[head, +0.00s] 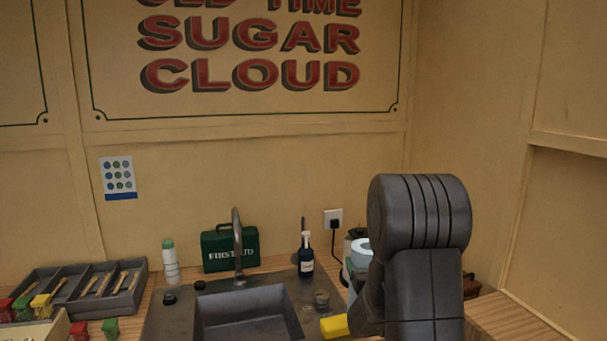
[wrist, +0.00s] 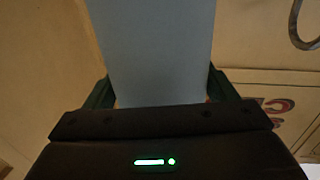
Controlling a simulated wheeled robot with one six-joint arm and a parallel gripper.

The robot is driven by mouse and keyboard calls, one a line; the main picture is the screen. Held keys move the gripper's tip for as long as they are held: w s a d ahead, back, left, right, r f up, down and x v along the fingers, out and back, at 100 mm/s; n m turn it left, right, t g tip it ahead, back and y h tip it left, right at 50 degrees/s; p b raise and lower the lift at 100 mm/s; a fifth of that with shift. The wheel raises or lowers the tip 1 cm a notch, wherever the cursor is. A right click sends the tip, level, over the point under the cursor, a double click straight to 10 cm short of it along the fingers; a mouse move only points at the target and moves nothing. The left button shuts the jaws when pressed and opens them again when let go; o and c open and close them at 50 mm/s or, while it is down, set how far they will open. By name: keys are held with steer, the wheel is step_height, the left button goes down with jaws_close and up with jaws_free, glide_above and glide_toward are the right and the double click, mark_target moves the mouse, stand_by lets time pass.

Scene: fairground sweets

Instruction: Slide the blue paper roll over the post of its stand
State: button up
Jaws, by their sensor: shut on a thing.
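The blue paper roll (wrist: 155,45) fills the middle of the wrist view, a plain pale blue shape. My gripper (wrist: 160,88) is shut on it, with a dark green finger at each side. In the head view a pale blue rounded thing (head: 361,250), likely the same roll, shows just left of my arm, and my arm hides the rest.
A sink (head: 250,315) with a tall tap (head: 238,245) is set in the counter. A green first aid box (head: 230,248), a white bottle (head: 171,262) and a dark bottle (head: 306,256) stand behind it. A divided tray (head: 95,285) is at left. A socket (head: 333,218) is on the wall.

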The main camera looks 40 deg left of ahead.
steer(key=w+a+r+n+g+y, duration=0.2)
steer(key=a+r+g, duration=0.1)
steer(key=a+r, duration=0.5)
steer(key=w+a+r+n+g+y, duration=0.2)
steer(key=a+r+n+g, duration=0.1)
steer(key=a+r, duration=0.6)
steer(key=a, duration=0.3)
steer(key=shift+a+y, duration=0.35)
steer(key=shift+y, duration=0.05)
steer(key=shift+r, duration=0.1)
